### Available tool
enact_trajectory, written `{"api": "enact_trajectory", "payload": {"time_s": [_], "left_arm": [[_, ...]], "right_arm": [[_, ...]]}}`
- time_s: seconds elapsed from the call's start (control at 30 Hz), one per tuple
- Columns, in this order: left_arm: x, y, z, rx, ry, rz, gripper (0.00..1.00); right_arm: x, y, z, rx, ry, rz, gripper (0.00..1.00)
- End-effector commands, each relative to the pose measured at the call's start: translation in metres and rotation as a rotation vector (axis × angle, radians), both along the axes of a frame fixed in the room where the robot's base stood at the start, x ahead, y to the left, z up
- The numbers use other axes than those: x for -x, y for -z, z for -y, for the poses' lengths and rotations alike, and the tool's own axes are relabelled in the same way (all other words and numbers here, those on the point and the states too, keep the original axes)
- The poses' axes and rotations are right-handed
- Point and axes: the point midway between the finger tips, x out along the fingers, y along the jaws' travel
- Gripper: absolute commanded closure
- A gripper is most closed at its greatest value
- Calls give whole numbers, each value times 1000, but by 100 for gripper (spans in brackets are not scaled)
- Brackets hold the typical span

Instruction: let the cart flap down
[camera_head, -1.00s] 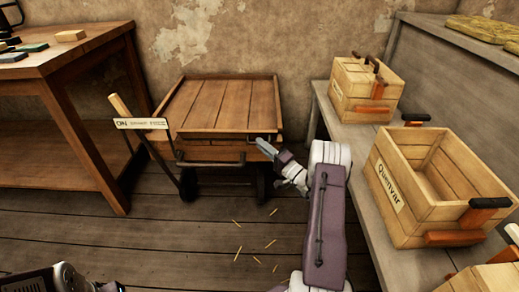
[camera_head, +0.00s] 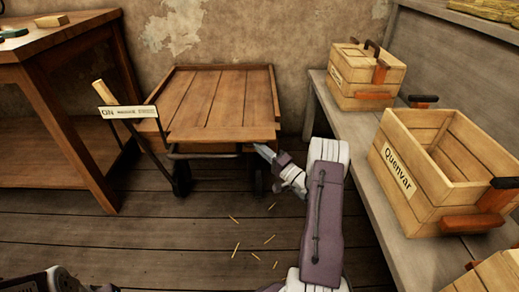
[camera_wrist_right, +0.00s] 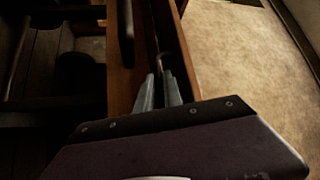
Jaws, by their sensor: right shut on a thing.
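The wooden cart (camera_head: 215,97) stands against the wall in the head view, with raised rims at its back and sides. Its flap (camera_head: 222,134) is the board across the front edge; it now looks roughly in line with the deck, its exact angle hard to judge. My right gripper (camera_head: 264,152) is at the flap's right front corner. In the right wrist view its two fingers (camera_wrist_right: 158,90) are close together at a wooden edge by a thin metal piece. They appear shut on the flap's edge; the contact is dark. My left gripper is out of view.
A wooden workbench (camera_head: 75,45) stands at the left, and a labelled lever (camera_head: 125,113) rises at the cart's left front. Plank floor before the cart is clear except for straw bits.

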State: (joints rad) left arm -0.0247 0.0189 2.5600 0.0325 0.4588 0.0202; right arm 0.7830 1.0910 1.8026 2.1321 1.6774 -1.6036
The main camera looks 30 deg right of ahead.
Motion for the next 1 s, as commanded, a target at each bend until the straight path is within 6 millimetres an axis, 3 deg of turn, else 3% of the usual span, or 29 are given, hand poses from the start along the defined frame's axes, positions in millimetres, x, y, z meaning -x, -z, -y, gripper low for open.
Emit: {"api": "enact_trajectory", "payload": {"time_s": [0.3, 0.87, 0.9, 0.93, 1.0], "left_arm": [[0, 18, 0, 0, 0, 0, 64], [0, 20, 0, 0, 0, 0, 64], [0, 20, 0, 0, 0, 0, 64], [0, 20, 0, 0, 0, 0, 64], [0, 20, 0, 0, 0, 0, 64]], "right_arm": [[-3, 10, 1, 56, -2, 94, 100], [-4, 12, 2, 68, 1, 109, 100], [-4, 13, 2, 69, 1, 108, 81], [-4, 12, 2, 68, 1, 109, 72], [-4, 12, 2, 69, 0, 111, 67]]}}
